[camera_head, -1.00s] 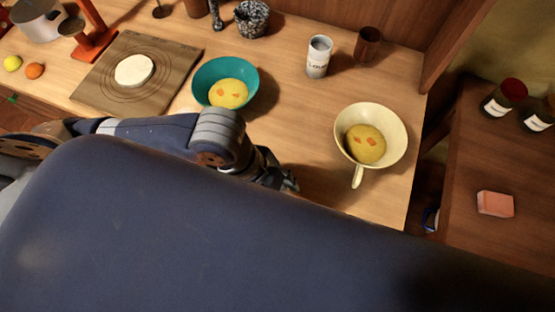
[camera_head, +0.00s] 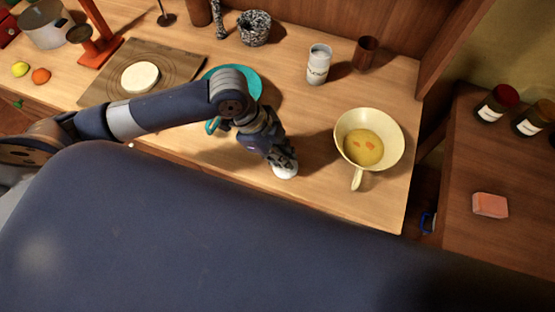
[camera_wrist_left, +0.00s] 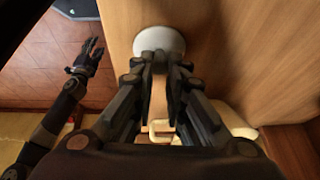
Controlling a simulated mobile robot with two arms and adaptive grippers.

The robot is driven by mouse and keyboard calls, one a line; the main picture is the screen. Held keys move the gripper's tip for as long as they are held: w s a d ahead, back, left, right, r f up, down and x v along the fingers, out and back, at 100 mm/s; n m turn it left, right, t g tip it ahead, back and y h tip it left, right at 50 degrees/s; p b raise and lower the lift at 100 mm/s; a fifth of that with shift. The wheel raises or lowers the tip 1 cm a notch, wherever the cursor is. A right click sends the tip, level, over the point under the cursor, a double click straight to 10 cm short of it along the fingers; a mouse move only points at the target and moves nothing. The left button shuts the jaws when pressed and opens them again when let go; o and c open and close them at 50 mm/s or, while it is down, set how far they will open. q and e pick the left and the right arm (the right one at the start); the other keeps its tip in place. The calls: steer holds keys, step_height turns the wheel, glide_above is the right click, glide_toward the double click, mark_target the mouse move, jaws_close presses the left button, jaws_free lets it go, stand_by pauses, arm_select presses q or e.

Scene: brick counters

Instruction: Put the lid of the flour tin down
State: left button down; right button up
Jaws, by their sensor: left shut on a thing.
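The flour tin (camera_head: 319,65) is a white, lettered cylinder standing upright at the back of the counter (camera_head: 225,150). My left gripper (camera_head: 282,160) is shut on the round white lid (camera_head: 287,172), low over the counter's front part, between the teal bowl and the cream pan. The lid also shows beyond the fingertips in the left wrist view (camera_wrist_left: 160,40). The fingers hide part of it, and I cannot tell whether it touches the wood. My right gripper (camera_wrist_left: 88,56) shows in the left wrist view over the floor, empty, its fingers apart.
A cream pan (camera_head: 395,128) with yellow contents stands right of the lid. A board (camera_head: 180,68) with dough lies left. A brown cup (camera_head: 366,52) stands beside the tin. Counter between tin and lid is clear.

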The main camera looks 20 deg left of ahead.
mark_target(282, 170)
arm_select(q)
steer(key=f, duration=0.1)
steer(key=s+f, duration=0.1)
steer(key=f, duration=0.1)
steer(key=shift+s+a+g+y, duration=0.3)
steer(key=shift+s+a+g, duration=0.05)
steer(key=shift+a+g, duration=0.05)
steer(key=c, duration=1.3)
jaws_free()
steer(key=shift+w+d+f, duration=0.1)
steer(key=shift+w, duration=0.15)
steer(key=o, duration=0.5)
steer(key=shift+w+d, duration=0.1)
steer(key=shift+w, duration=0.25)
steer(key=shift+c, duration=0.2)
steer(key=shift+o, duration=1.1)
steer(key=shift+w, duration=0.2)
steer(key=shift+s+r, duration=0.2)
steer(key=shift+r, duration=0.05)
steer(key=shift+w+r, duration=0.1)
steer(key=shift+r, duration=0.3)
steer(key=b+v, duration=0.1)
steer(key=v, duration=1)
steer(key=shift+r, duration=0.15)
arm_select(e)
steer(key=shift+w+d+f, duration=0.1)
steer(key=shift+w+f, duration=0.1)
steer(key=shift+f, duration=0.95)
